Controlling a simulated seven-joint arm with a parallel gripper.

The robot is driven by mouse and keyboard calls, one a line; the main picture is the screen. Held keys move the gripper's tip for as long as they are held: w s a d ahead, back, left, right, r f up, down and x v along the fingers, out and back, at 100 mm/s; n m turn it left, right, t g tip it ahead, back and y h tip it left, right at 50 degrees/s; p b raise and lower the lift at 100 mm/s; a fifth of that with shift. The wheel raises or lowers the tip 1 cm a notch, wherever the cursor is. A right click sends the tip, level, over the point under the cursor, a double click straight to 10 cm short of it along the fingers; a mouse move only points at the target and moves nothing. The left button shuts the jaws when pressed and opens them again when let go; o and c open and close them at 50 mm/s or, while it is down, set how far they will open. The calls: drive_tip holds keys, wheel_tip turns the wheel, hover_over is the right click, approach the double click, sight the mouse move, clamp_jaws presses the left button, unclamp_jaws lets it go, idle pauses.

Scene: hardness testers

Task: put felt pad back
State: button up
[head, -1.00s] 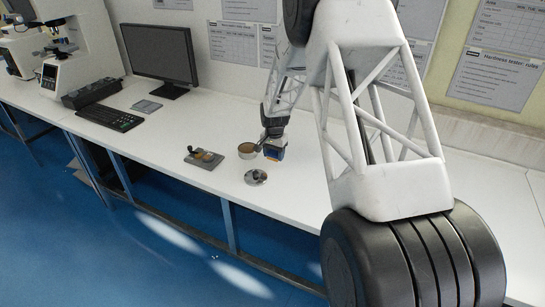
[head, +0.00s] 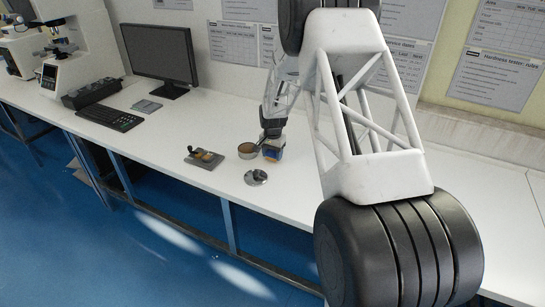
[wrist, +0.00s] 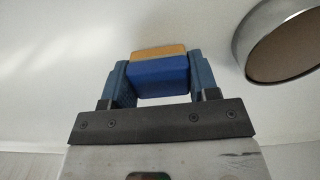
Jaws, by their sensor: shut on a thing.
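The felt pad appears to be the small block with a blue body and an orange-tan layer. It shows between my fingers in the wrist view (wrist: 161,80) and low at the wrist in the head view (head: 272,155). My gripper (wrist: 160,76) is shut on its sides, with a blue finger on each side. In the head view, my gripper (head: 272,146) is low over the bench, just right of a round metal tin (head: 247,155). The open tin (wrist: 257,24) is at the upper right in the wrist view, apart from the pad. I cannot tell whether the pad touches the bench.
A round metal lid (head: 256,179) with a dark knob lies in front of the tin. A keyboard (head: 109,118) and monitor (head: 160,55) stand farther left.

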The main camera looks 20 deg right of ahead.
sight(273, 152)
drive_tip(key=shift+f, duration=0.6)
drive_tip(key=shift+f, duration=0.15)
drive_tip(key=o, duration=0.9)
wheel_tip(273, 152, up, 11)
drive_tip(key=shift+r, duration=0.65)
